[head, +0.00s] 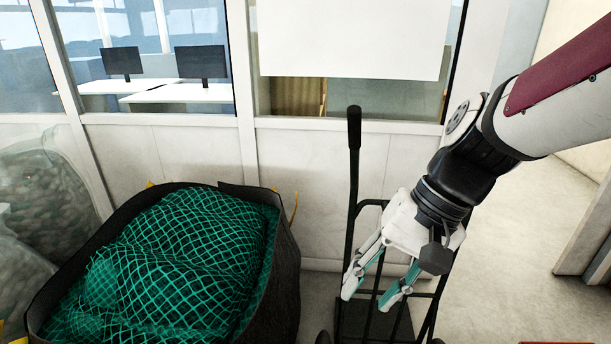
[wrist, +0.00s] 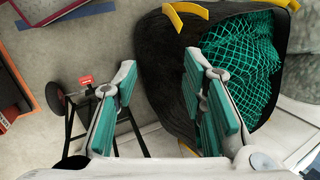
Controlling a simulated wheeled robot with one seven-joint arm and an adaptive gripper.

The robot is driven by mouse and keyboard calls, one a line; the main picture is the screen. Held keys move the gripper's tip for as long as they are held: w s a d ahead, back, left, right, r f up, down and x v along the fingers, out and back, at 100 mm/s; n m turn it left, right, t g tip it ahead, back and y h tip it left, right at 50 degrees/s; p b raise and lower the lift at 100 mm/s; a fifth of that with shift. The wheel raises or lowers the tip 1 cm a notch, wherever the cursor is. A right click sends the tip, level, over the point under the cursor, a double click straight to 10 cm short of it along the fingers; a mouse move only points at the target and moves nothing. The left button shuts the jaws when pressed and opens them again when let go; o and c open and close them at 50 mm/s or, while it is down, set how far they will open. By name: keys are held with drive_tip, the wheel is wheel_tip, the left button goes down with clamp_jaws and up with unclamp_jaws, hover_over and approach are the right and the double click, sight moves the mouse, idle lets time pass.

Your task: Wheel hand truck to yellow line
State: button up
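The hand truck (head: 353,170) stands upright against the white wall in the head view, with a dark frame and one tall black grip. Its lower frame (wrist: 78,128) and a dark wheel show at the left of the wrist view. My gripper (head: 366,296) is open, with green-padded fingers apart and nothing between them. In the head view it overlaps the right part of the hand truck's frame; I cannot tell whether it touches. The fingers also show in the wrist view (wrist: 160,110). No yellow line is visible on the floor in either view.
A large black bag (head: 285,275) of green netting (head: 170,270) stands left of the hand truck. Translucent sacks (head: 40,190) lie at the far left. Free floor (head: 500,260) extends to the right, towards an opening in the wall.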

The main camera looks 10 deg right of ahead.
drive_tip(key=w+d+f+m+t+y+b, duration=0.45)
drive_tip(key=w+f+m, duration=0.25)
drive_tip(key=w+f, duration=0.3)
drive_tip(key=w+d+f+m+t+y+b, duration=0.35)
drive_tip(key=w+d+f+m, duration=0.2)
drive_tip(key=w+f, duration=0.5)
drive_tip(key=w+d+f+m+t+h+b, duration=0.2)
drive_tip(key=d+f+m+t+h+b, duration=0.2)
drive_tip(key=d+f+m+h, duration=0.3)
drive_tip(key=w+d+f+m+t+h+b, duration=0.2)
drive_tip(key=d+f+m+t+h+b, duration=0.2)
drive_tip(key=d+f+m+h, duration=0.3)
drive_tip(key=d+f+m+t, duration=0.1)
drive_tip(key=d+f+m, duration=0.4)
drive_tip(key=d+f, duration=0.6)
drive_tip(key=shift+f+m+t, duration=0.3)
drive_tip(key=shift+f+m, duration=0.05)
drive_tip(key=shift+f, duration=0.15)
drive_tip(key=shift+w, duration=0.1)
drive_tip(key=w+d+b, duration=0.1)
drive_tip(key=w+b, duration=0.2)
drive_tip(key=w, duration=1)
drive_tip(key=shift+w+b, duration=0.3)
drive_tip(key=shift+w, duration=0.05)
drive_tip(key=shift+d, duration=0.1)
